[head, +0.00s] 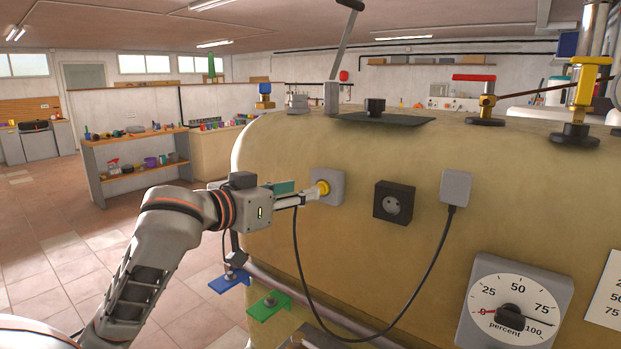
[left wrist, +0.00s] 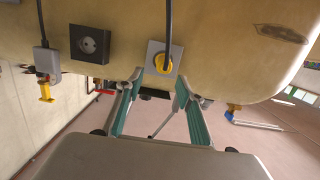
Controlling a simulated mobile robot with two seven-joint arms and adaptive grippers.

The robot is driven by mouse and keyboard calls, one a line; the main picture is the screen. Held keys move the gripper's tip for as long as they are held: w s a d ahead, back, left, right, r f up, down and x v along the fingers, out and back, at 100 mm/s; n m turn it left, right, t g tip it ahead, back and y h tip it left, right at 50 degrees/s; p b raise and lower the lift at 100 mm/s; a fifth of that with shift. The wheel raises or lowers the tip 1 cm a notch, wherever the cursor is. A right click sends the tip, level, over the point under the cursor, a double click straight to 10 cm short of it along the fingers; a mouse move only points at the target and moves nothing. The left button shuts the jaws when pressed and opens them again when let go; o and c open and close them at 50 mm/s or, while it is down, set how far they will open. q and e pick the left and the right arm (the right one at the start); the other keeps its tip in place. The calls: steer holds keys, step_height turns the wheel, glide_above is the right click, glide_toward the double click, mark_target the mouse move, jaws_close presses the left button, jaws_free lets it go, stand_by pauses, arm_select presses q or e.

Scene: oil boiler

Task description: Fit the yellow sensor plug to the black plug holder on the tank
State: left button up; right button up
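The yellow sensor plug (head: 323,188) sits in a grey square holder (head: 336,178) on the side of the tan tank (head: 300,237). It also shows in the left wrist view (left wrist: 163,63), with its black cable attached. The black plug holder (head: 393,203) is to the right of it on the tank and its round socket is empty; in the left wrist view it shows left of the plug (left wrist: 90,44). My left gripper (head: 310,194) is close in front of the yellow plug. In the left wrist view its fingers (left wrist: 160,82) are spread, with nothing between them. My right gripper is out of view.
The black cable (head: 398,318) hangs in a loop from the plug to a grey box (head: 456,188). A percent gauge (head: 514,304) is at lower right. Open floor lies at left.

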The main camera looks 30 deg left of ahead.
arm_select(q)
steer(key=shift+w+d+f+p, duration=0.15)
steer(key=shift+w+f, duration=0.15)
steer(key=shift+w, duration=0.6)
steer(key=shift+w+a+f+p, duration=0.15)
steer(key=shift+w+f, duration=0.1)
steer(key=shift+w, duration=0.65)
steer(key=shift+w+d+f+p, duration=0.15)
steer(key=shift+w+f, duration=0.15)
steer(key=shift+w, duration=0.6)
jaws_close()
